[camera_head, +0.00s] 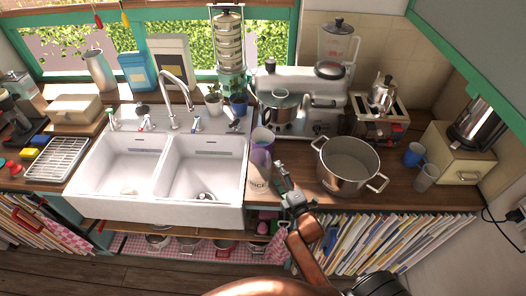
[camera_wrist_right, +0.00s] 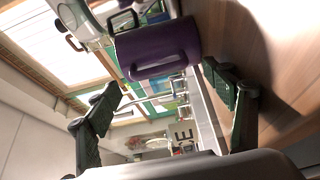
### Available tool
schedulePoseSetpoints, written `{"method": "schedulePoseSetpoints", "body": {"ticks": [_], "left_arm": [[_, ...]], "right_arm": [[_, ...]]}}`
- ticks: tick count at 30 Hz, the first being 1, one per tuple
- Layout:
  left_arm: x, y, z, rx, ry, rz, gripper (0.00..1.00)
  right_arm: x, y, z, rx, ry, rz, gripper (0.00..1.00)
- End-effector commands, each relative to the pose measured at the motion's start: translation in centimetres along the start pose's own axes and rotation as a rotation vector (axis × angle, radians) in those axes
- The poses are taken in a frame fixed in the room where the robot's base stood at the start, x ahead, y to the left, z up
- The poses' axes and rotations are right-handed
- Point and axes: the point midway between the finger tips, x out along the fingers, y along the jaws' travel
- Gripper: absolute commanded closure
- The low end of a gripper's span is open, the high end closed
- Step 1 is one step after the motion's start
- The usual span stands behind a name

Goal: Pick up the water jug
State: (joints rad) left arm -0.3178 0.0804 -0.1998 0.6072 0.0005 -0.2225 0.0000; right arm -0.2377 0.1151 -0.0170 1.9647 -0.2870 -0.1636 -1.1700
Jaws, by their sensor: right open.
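My right gripper (camera_head: 281,173) is over the counter's front part, just right of the jug. Its fingers (camera_wrist_right: 168,98) are spread wide with nothing between them. The jug appears apart from both fingers. My left gripper is not in view.
A large steel pot (camera_head: 347,165) stands close to the right of my right gripper. The white sink (camera_head: 200,170) is to the left. A blue mug (camera_head: 413,154) is farther right.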

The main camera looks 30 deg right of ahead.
Motion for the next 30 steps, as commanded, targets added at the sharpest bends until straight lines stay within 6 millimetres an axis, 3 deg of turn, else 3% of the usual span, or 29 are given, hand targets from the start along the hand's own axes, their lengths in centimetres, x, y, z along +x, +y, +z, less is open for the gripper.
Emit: {"method": "schedulePoseSetpoints", "body": {"ticks": [11, 18, 26, 30], "left_arm": [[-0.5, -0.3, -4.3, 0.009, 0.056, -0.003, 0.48], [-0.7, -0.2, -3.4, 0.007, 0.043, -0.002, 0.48], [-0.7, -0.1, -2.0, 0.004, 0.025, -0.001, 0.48], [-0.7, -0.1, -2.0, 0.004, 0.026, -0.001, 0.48]], "right_arm": [[4.0, 0.6, 0.1, 0.0, -0.001, 0.006, 0.24], [6.8, 0.5, 0.2, 0.001, -0.003, 0.005, 0.24], [7.0, 0.5, 0.2, 0.0, -0.003, 0.003, 0.24], [7.0, 0.5, 0.2, 0.0, -0.003, 0.003, 0.33]]}}
